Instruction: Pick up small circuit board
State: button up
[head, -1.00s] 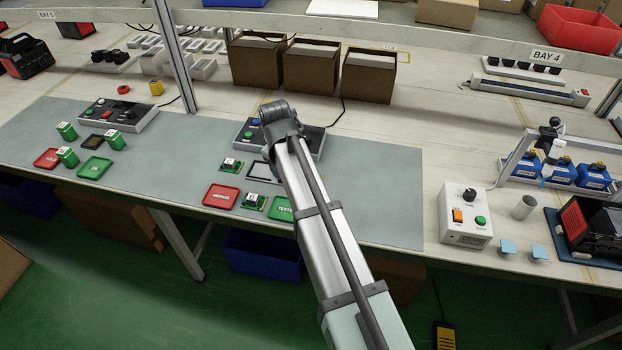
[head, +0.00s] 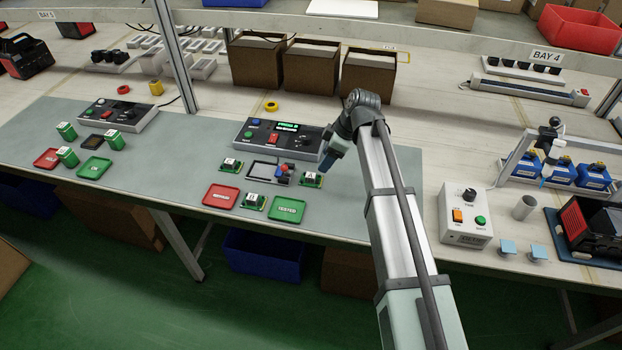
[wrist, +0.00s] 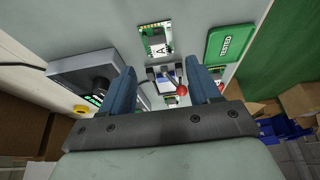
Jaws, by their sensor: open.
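Three small green circuit boards with white labelled blocks lie on the grey mat. One (head: 311,180) is right of the test fixture, one (head: 231,165) is left of it, and one (head: 253,202) is between the red and green trays. My gripper (head: 324,164) is open and empty, pointing down just above and beside the right board. In the wrist view the open fingers (wrist: 164,88) frame the test fixture with its red knob (wrist: 182,90). A board labelled A (wrist: 157,40) shows beyond the fingertips, next to the green TESTED tray (wrist: 228,42).
The test fixture (head: 264,170) sits between boards, with a control box (head: 277,138) behind it. A red tray (head: 221,195) and a green TESTED tray (head: 287,208) lie in front. A yellow tape roll (head: 271,106) and cardboard boxes (head: 368,79) stand behind.

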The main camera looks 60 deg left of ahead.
aim_at(312, 175)
jog(key=x, duration=0.3)
jog(key=shift+s+a+f, duration=0.1)
jog(key=shift+a+f, duration=0.05)
jog(key=shift+f, duration=0.2)
jog(key=shift+a+x, duration=0.2)
jog(key=shift+x, duration=1.15)
jog(key=shift+a+x, duration=0.15)
jog(key=shift+x, duration=1.2)
jog(key=shift+s+r, duration=0.15)
jog(key=shift+r, duration=0.05)
jog(key=c, duration=1.1)
grip_shut()
